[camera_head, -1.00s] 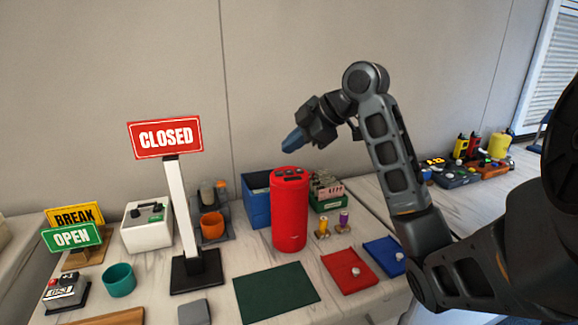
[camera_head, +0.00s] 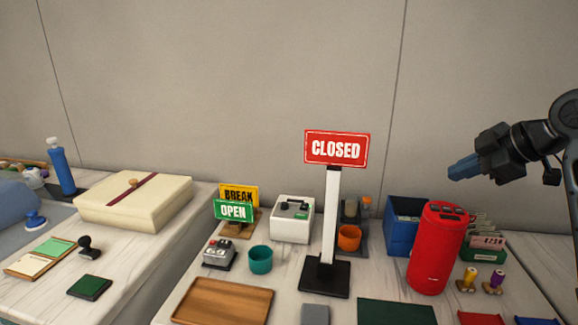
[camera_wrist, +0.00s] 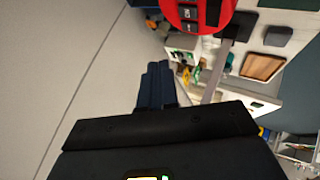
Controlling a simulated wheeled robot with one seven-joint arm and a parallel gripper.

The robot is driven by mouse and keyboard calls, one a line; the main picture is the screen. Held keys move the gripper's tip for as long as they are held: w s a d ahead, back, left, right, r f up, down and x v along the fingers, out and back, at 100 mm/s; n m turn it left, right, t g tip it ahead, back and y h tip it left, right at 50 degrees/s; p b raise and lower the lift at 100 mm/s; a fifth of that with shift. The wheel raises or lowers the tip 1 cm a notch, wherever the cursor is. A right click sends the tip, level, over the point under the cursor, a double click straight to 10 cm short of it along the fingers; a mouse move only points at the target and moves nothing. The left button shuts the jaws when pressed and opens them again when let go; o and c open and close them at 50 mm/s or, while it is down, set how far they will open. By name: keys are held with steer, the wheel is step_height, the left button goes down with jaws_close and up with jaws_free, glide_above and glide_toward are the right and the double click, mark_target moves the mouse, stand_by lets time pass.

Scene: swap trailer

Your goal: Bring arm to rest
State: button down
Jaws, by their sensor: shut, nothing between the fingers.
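My gripper (camera_head: 464,168) is at the right of the head view, raised in the air above and behind the red speaker-like cylinder (camera_head: 436,248). Its blue fingers are together with nothing between them and point left. In the wrist view the shut fingers (camera_wrist: 156,86) stand in front of the wall, and the top of the red cylinder (camera_wrist: 200,14) shows at the upper edge. Most of my arm is cut off by the right edge of the head view.
A red CLOSED sign (camera_head: 336,149) stands on a white post left of my gripper. A blue bin (camera_head: 402,236), an orange cup (camera_head: 349,238), a teal cup (camera_head: 260,260) and a wooden tray (camera_head: 222,301) are on the table. The air between sign and gripper is free.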

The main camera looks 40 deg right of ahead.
steer(key=w+a+f+m+t, duration=0.25)
steer(key=w+a+f, duration=0.3)
steer(key=a, duration=0.35)
steer(key=w+a+f+m+t, duration=0.2)
steer(key=w+a+f+m, duration=0.3)
steer(key=a, duration=0.4)
steer(key=s+a+f+m, duration=0.1)
steer(key=a+f, duration=0.4)
steer(key=a, duration=0.3)
steer(key=s+a+f+m+h, duration=0.1)
steer(key=s+a+f+m, duration=0.35)
steer(key=s+a, duration=0.85)
steer(key=s+r+n+y, duration=0.1)
steer(key=s+n, duration=0.1)
steer(key=s, duration=0.7)
steer(key=s+r+n+t+y, duration=0.1)
steer(key=s+r+n, duration=0.1)
steer(key=s, duration=0.6)
steer(key=shift+s+n, duration=0.4)
steer(key=shift+n, duration=0.4)
